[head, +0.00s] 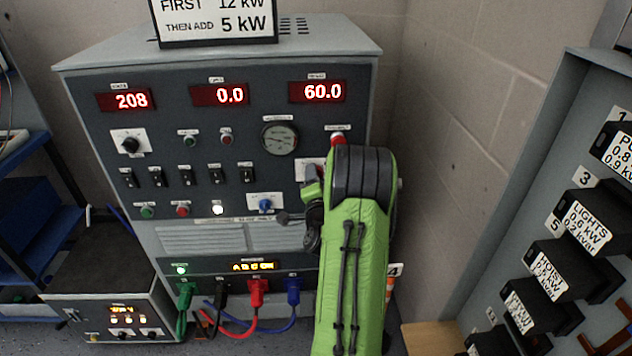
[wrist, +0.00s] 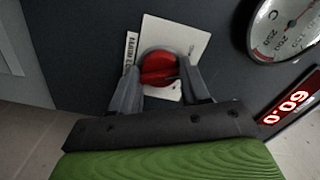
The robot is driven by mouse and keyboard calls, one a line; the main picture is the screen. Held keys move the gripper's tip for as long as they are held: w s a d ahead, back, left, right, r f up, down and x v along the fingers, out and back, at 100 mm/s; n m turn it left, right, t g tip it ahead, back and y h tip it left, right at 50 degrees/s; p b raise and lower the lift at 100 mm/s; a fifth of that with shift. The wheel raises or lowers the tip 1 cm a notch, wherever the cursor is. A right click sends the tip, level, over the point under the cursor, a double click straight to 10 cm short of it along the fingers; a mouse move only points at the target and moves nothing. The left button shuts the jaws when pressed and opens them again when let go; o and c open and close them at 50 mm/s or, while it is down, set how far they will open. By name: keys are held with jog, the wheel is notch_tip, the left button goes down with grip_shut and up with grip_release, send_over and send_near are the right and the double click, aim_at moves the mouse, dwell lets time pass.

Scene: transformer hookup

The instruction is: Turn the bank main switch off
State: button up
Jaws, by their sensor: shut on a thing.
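In the wrist view, a red rotary knob (wrist: 159,68) sits on a white plate (wrist: 185,38) on the dark panel. I take it for the bank main switch, but its label is too small to read. My gripper (wrist: 161,77) is shut on the knob, one finger on each side. In the head view my green and black arm hides the knob and most of its plate (head: 303,169). The plate's visible edge lies below the round gauge, at the right of the cabinet face.
The round gauge (head: 280,138) is close beside my gripper. A red button (head: 337,138) is just above my arm. The displays read 208, 0.0 and 60.0. A blue knob (head: 265,205) and coloured cable plugs (head: 257,290) are lower. Labelled breakers (head: 575,224) stand at right.

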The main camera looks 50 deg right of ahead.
jog(key=shift+f+n+b, duration=0.1)
jog(key=shift+n+b, duration=0.45)
jog(key=shift+n, duration=1.35)
jog(key=o, duration=1.1)
jog(key=shift+c, duration=0.2)
